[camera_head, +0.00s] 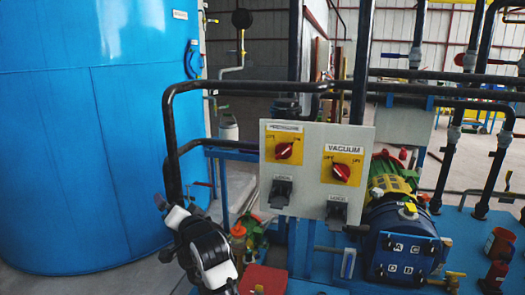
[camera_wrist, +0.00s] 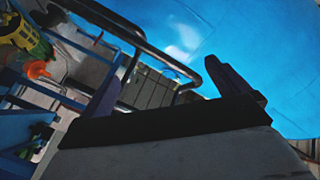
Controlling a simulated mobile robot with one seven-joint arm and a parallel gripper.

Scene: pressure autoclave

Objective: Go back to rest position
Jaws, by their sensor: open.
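My gripper (camera_wrist: 175,90) is seen from behind in the wrist view, its two dark fingers apart with nothing between them. It points toward the large blue tank and a dark pipe rail, with no clear contact. In the head view my white and black arm (camera_head: 205,250) is at the lower middle, left of the control panel and in front of the blue tank. The fingers are hard to make out there.
The blue tank (camera_head: 90,130) fills the left. A grey panel (camera_head: 316,180) has two red rotary switches, one labelled VACUUM. A dark pipe rail (camera_head: 260,86) runs above the panel and bends down close to my arm. A blue motor unit (camera_head: 400,240) stands right of the panel.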

